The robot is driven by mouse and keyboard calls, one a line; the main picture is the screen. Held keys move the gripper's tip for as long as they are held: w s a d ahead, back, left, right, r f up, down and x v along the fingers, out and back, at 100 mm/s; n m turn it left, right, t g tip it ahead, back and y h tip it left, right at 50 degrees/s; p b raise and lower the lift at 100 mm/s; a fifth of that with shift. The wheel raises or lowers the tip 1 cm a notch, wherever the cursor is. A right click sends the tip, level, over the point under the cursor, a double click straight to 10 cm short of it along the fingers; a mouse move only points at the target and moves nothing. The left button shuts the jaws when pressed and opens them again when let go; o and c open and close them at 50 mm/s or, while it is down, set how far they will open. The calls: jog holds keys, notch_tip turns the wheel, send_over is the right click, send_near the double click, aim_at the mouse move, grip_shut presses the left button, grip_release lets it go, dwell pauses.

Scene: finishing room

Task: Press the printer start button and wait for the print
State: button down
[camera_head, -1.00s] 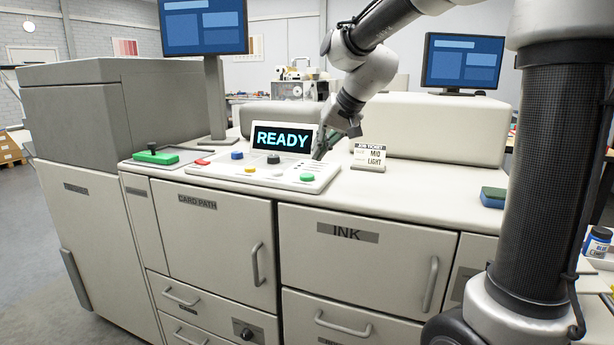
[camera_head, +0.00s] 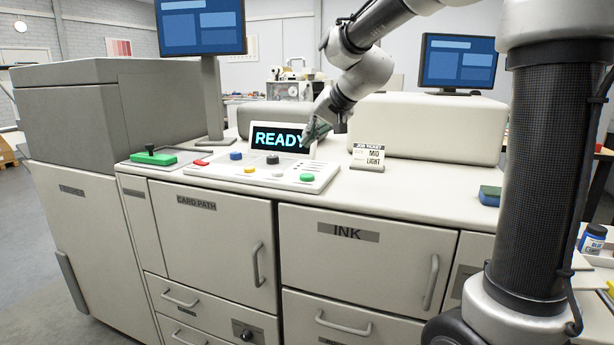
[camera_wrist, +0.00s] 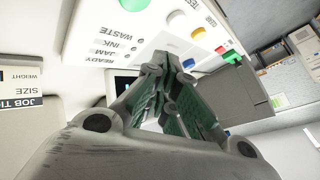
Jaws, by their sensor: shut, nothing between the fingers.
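The printer's control panel (camera_head: 228,174) lies on the counter with red, blue, black, yellow and white buttons and a green button (camera_head: 306,177) at its front right. Which one is start cannot be read in the head view. The display (camera_head: 268,138) behind the buttons reads READY. My gripper (camera_head: 308,140) is shut and empty, in front of the display's right end, up and behind the green button and apart from it. In the wrist view my gripper (camera_wrist: 170,68) points across the panel (camera_wrist: 150,30), where TEST, WASTE, INK, JAM and READY labels show.
A job ticket stand (camera_head: 368,158) reading MID and LIGHT stands right of the panel. A green-based lever (camera_head: 153,157) is at the left. A raised cover (camera_head: 428,128) and a monitor (camera_head: 202,26) stand behind. The counter's front right is clear up to a blue-green block (camera_head: 490,195).

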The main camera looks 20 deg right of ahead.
jog(key=shift+f, duration=3.1)
jog(key=shift+f, duration=0.15)
jog(key=shift+f, duration=0.3)
jog(key=shift+f, duration=0.35)
jog(key=shift+r, duration=0.8)
jog(key=shift+r, duration=0.15)
jog(key=shift+r, duration=2.35)
dwell(0.8)
